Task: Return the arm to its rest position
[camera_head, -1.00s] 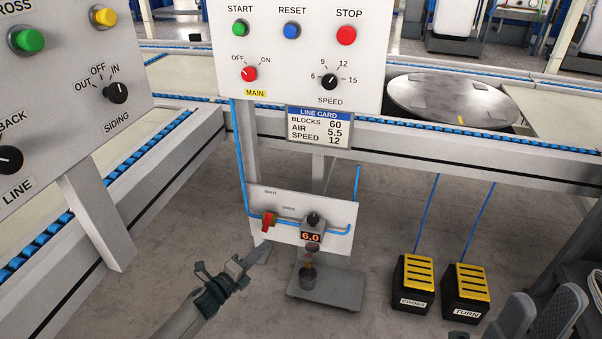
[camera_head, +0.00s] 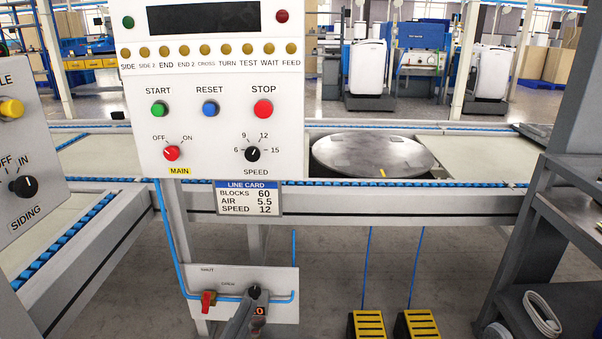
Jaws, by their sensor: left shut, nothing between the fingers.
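My left gripper (camera_head: 241,318) shows only in part at the bottom edge. Its grey fingers are shut and empty, pointing up in front of the small lower panel (camera_head: 231,274). They cover part of that panel's orange display (camera_head: 259,310), just below the black knob (camera_head: 254,292). I cannot tell whether they touch the panel. The rest of the left arm is out of view. My right gripper is not in view.
The main control panel (camera_head: 213,83) and line card (camera_head: 248,198) stand above. A red valve handle (camera_head: 208,300) is left of my gripper. Yellow-topped pedals (camera_head: 368,324) (camera_head: 417,324) are on the floor. A dark shelf rack (camera_head: 550,220) stands at right; a round turntable (camera_head: 373,155) lies behind.

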